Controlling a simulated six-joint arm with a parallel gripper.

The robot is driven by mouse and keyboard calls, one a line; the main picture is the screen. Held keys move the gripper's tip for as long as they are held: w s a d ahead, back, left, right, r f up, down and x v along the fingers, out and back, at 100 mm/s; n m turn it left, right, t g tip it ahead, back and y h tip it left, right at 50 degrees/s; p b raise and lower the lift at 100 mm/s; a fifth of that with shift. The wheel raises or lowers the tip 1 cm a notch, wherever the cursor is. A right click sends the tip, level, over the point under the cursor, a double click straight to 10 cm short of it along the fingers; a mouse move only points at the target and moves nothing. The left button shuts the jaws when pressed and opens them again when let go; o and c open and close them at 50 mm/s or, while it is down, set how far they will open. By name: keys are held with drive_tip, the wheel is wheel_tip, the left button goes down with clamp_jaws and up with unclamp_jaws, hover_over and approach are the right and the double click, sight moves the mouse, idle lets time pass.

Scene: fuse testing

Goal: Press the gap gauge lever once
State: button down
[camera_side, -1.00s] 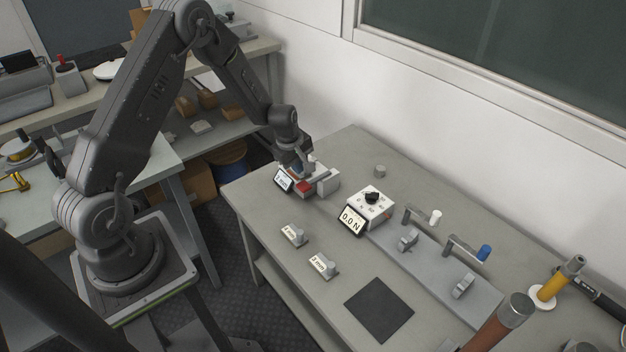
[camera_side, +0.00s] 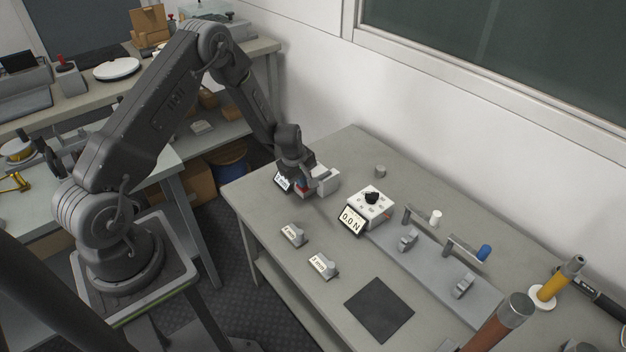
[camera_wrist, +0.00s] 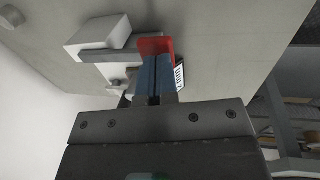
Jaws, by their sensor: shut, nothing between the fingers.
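The gauge display edge (camera_wrist: 180,77) is just right of the fingers.
A white force meter (camera_side: 371,207) reading 0.0 N stands right of the gauge. Two small labelled blocks (camera_side: 293,235) (camera_side: 322,265) lie near the front edge. A black mat (camera_side: 380,309) and a grey plate with clamps (camera_side: 430,255) are farther right. The bench between is clear.

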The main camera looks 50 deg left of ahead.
drive_tip(key=shift+w+f, duration=0.2)
drive_tip(key=shift+f, duration=0.85)
drive_tip(key=shift+w+f, duration=0.2)
drive_tip(key=shift+f, duration=0.8)
drive_tip(key=shift+r, duration=0.15)
drive_tip(key=shift+s+r, duration=0.25)
drive_tip(key=shift+r, duration=0.7)
drive_tip(key=shift+s+r, duration=0.2)
drive_tip(key=shift+r, duration=0.75)
drive_tip(key=shift+r, duration=0.1)
wheel_tip(320, 180, up, 7)
drive_tip(key=shift+s, duration=0.45)
